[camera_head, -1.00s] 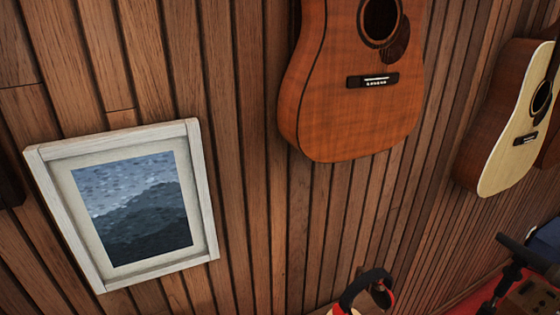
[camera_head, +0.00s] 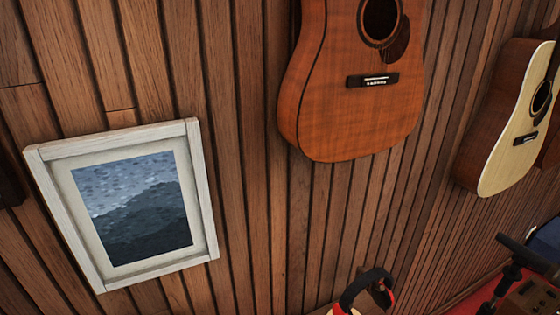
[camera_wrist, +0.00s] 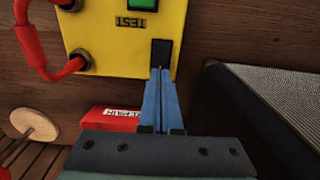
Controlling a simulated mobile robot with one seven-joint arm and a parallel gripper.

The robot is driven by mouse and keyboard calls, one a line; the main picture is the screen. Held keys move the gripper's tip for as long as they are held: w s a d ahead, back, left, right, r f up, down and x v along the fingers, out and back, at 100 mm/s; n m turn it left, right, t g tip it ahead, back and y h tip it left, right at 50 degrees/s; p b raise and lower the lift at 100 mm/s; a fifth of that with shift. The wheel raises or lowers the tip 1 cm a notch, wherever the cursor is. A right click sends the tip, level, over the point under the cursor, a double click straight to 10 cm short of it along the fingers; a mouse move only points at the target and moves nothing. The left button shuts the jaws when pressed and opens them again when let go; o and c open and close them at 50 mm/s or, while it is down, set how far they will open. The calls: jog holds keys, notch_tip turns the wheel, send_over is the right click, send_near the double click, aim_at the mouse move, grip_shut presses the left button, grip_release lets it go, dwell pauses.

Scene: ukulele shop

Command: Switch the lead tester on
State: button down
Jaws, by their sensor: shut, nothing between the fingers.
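The lead tester (camera_wrist: 115,50) is a yellow box at the top of the wrist view. It bears a green part (camera_wrist: 141,4), cut off by the top edge, and a label that looks like "TEST", turned over. A red lead (camera_wrist: 34,55) loops from its left side. A black switch-like part (camera_wrist: 161,50) sits at its lower right. My gripper (camera_wrist: 161,70) is shut, its blue fingers together and empty. The fingertips are right at the lower end of the black part; I cannot tell whether they touch it. The switch's position is unclear.
A red box (camera_wrist: 100,118) with a label lies below the tester. A dark case-like object (camera_wrist: 265,110) stands close on the right. A round wooden piece (camera_wrist: 35,125) is at left. The head view shows wall guitars (camera_head: 350,110) and a framed picture (camera_head: 135,210).

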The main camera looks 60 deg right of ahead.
jog(key=shift+f+b, duration=0.6)
jog(key=shift+f, duration=0.25)
dwell(0.3)
notch_tip(320, 180, up, 7)
jog(key=p, duration=0.7)
dwell(0.7)
